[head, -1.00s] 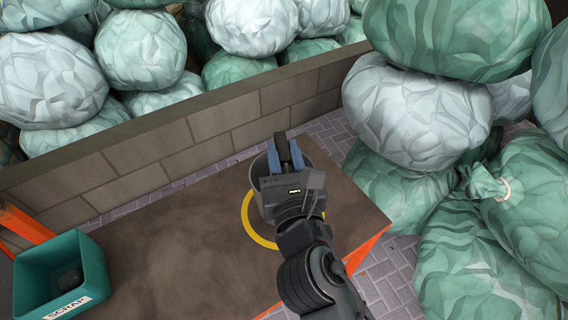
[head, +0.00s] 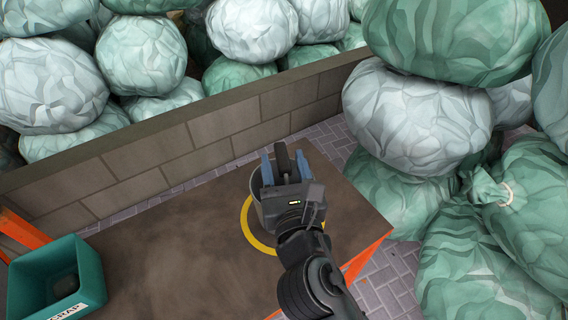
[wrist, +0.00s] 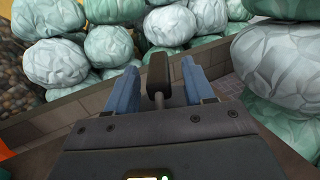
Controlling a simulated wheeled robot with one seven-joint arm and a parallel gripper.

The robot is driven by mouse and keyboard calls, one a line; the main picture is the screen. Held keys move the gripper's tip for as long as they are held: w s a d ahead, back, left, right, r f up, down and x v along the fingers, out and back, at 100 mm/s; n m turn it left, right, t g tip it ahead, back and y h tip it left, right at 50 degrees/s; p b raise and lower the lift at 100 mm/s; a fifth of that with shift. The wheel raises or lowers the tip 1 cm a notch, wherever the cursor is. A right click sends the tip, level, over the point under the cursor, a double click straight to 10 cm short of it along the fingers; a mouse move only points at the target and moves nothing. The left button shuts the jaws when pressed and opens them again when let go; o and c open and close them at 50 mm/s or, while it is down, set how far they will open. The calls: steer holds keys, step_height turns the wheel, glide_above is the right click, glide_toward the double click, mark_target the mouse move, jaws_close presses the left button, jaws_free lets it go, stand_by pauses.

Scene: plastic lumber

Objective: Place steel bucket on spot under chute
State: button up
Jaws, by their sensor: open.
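The grey steel bucket (head: 257,206) stands on the brown tabletop, its visible left side within the yellow ring (head: 247,229). My gripper and arm hide much of the bucket and ring, so I cannot tell how well it is centred. My gripper (head: 284,160) is open over the bucket, with its blue fingers spread. A dark handle grip (head: 283,157) stands between the fingers, with a gap on each side. In the wrist view the grip (wrist: 157,76) shows between the fingers (wrist: 157,84). No chute is recognisable.
A green scrap bin (head: 88,272) stands at the table's left end. A block wall (head: 190,145) runs behind the table (head: 165,255). Large bags (head: 420,120) are piled to the right and behind the wall. The tabletop between bin and bucket is clear.

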steer(key=shift+r, duration=0.15)
steer(key=b+v, duration=0.1)
steer(key=v, duration=1.1)
steer(key=s+d+f+m+g, duration=0.3)
steer(key=s+d+f+m, duration=0.4)
steer(key=s+d+m, duration=0.55)
steer(key=s+d+r+m+h, duration=0.2)
steer(key=s+m, duration=0.4)
steer(key=m, duration=0.7)
steer(key=s+d+r+m+h, duration=0.1)
steer(key=s+d+r+m, duration=0.3)
steer(key=m, duration=0.9)
steer(key=s+d, duration=0.1)
steer(key=s, duration=0.1)
steer(key=shift+s+d+h, duration=0.3)
steer(key=shift+h, duration=0.1)
steer(key=shift+r, duration=0.2)
